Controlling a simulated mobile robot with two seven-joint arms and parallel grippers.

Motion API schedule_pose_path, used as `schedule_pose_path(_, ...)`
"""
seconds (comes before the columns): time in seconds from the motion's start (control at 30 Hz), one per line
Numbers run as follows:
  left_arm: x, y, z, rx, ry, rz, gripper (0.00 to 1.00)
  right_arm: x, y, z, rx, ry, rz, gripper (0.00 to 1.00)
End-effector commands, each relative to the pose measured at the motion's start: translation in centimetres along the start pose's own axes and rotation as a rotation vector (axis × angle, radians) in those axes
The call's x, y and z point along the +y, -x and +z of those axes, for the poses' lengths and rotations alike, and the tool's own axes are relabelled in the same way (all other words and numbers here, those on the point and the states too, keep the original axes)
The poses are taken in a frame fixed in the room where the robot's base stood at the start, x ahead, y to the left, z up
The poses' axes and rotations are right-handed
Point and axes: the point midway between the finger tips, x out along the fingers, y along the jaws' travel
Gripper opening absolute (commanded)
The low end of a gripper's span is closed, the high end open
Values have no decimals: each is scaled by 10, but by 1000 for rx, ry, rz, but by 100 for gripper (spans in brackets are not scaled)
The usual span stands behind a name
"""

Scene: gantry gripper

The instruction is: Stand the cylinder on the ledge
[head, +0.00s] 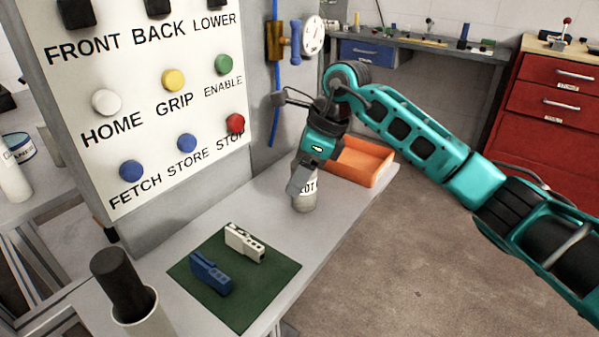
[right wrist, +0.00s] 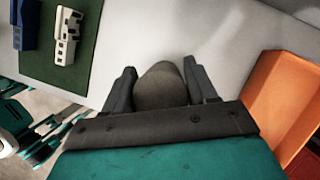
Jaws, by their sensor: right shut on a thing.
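In the right wrist view the cylinder's rounded grey top (right wrist: 161,86) sits between the two fingers (right wrist: 161,88). I cannot tell for sure whether its base touches the ledge. My left gripper is not in view.
An orange tray (head: 362,160) stands just behind the cylinder on the ledge. A green mat (head: 240,305) with a blue part (head: 210,274) and a white part (head: 244,242) lies in front. A cup with a dark rod (head: 122,285) stands at the near left. A button panel (head: 150,130) rises along the left.

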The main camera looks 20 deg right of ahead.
Motion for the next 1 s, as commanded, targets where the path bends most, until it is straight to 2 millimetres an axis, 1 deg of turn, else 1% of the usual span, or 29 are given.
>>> schedule_pose_path(0.13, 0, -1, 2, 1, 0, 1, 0, 0, -2, 0, -2, 1, -1, 7)
schedule_pose_path(0.17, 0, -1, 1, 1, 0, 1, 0, 0, -3, -1, 0, 0, 0, 58)
schedule_pose_path(0.4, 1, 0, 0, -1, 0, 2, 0, 0, -2, -1, 1, 0, 1, 81)
schedule_pose_path(0.43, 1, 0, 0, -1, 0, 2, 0, 0, -2, -1, 1, 0, 1, 83)
schedule_pose_path(0.63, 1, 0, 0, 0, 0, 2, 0, 0, -2, -1, 1, 0, 1, 83)
schedule_pose_path(0.77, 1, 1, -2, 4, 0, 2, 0, 0, 5, 0, 1, 0, 0, 83)
schedule_pose_path(0.87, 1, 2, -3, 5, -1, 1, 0, -1, 20, 1, 0, 0, -2, 83)
schedule_pose_path(1.0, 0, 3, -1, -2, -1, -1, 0, -1, 51, 1, -1, 0, -4, 83)
